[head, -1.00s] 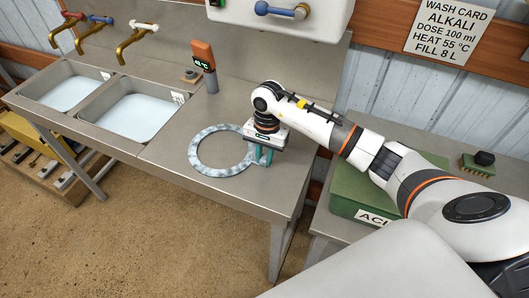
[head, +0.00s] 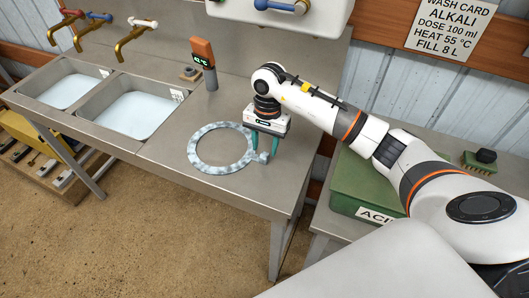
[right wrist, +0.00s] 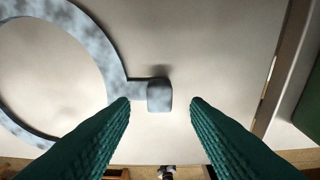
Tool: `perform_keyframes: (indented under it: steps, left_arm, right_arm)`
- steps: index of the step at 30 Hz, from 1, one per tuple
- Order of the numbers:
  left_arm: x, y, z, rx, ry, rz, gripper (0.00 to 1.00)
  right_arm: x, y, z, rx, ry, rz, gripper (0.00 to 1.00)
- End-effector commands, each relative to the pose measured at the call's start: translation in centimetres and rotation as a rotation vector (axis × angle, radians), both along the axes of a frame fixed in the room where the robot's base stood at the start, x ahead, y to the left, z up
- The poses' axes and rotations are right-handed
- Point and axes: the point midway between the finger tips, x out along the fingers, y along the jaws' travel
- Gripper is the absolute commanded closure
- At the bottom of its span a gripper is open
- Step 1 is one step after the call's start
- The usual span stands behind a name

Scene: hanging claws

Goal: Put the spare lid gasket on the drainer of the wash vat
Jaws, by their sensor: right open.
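The lid gasket (head: 194,150) is a mottled blue-grey ring with a small block-shaped tab. It lies flat on the bare steel drainer (head: 160,150), right of the two basins. My right gripper (head: 263,150) is open over the drainer, its green fingers pointing down on either side of the tab. In the right wrist view the tab (right wrist: 159,96) stands between the two fingertips, with a visible gap on each side. Part of the ring (right wrist: 85,35) shows at the left there. My left gripper is not in view.
Two water-filled basins (head: 135,115) with taps above are at the left. An orange-topped display post (head: 204,60) stands behind the gasket. A green box (head: 352,190) and a brush (head: 483,162) are on a lower surface at the right. The drainer's front edge is near the ring.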

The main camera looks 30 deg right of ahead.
Motion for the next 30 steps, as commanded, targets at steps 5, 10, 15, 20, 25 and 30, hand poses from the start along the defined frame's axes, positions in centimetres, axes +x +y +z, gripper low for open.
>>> perform_keyframes:
  steps: [5, 10, 15, 20, 25, 30]
  left_arm:
    - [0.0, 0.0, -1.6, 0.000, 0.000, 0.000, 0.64]
    - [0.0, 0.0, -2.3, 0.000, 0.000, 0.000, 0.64]
    - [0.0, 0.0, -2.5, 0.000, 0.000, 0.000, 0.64]
    - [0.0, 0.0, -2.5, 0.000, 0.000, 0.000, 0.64]
    - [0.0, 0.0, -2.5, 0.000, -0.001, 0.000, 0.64]
    - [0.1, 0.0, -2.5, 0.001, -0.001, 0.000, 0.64]
  right_arm:
    - [0.4, -0.5, 3.9, -0.002, -0.007, -0.001, 0.57]
    - [0.6, -0.7, 6.9, -0.001, -0.003, 0.000, 0.57]
    - [0.6, -0.8, 8.4, -0.001, -0.001, 0.001, 0.57]
    - [0.6, -0.9, 8.7, -0.001, 0.001, 0.000, 0.57]
    - [0.6, -0.9, 8.7, -0.001, 0.001, 0.000, 0.57]
    - [0.6, -0.9, 8.7, -0.001, 0.001, 0.000, 0.57]
